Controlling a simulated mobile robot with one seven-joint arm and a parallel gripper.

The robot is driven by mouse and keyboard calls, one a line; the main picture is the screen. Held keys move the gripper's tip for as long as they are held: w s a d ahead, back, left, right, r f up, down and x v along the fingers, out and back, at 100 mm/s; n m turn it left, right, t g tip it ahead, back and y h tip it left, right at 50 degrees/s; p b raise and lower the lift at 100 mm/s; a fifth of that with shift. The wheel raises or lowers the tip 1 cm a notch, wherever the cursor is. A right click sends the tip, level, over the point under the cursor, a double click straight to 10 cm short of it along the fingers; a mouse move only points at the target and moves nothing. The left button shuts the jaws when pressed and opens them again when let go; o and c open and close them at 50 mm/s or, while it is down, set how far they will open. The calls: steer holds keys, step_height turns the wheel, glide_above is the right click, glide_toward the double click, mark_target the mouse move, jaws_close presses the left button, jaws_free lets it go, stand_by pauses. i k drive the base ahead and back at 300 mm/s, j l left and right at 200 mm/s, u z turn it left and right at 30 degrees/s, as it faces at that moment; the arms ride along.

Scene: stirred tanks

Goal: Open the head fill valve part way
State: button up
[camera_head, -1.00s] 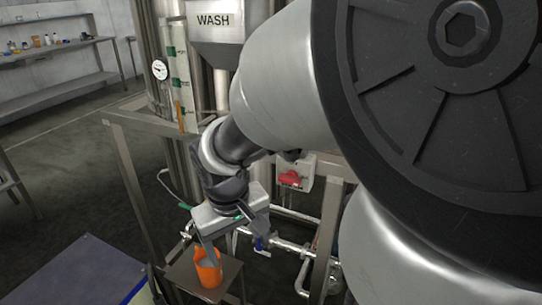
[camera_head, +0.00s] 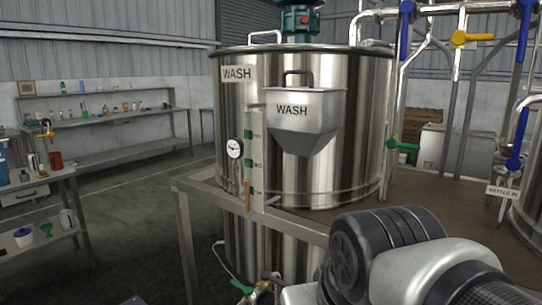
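Several valve handles show, and I cannot tell which one is the head fill valve. A blue lever (camera_head: 406,30) hangs on the pipework right of the WASH tank (camera_head: 365,130). A yellow lever (camera_head: 472,38) lies level on the pipework to its right. Another blue lever (camera_head: 524,25) is at the top right, and a lower blue lever (camera_head: 518,140) is near the right edge. A green handle (camera_head: 403,145) is beside the tank. Another green handle (camera_head: 241,287) is low in front. My arm fills the lower right; my gripper is out of view.
A steel hopper (camera_head: 305,112) marked WASH and a round gauge (camera_head: 235,148) are on the tank's front. A steel frame rail (camera_head: 250,212) crosses before it. A bench (camera_head: 45,215) with items stands at left. Open floor (camera_head: 130,215) lies between bench and tank.

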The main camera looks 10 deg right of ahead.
mark_target(391, 143)
steer(key=z, duration=1.1)
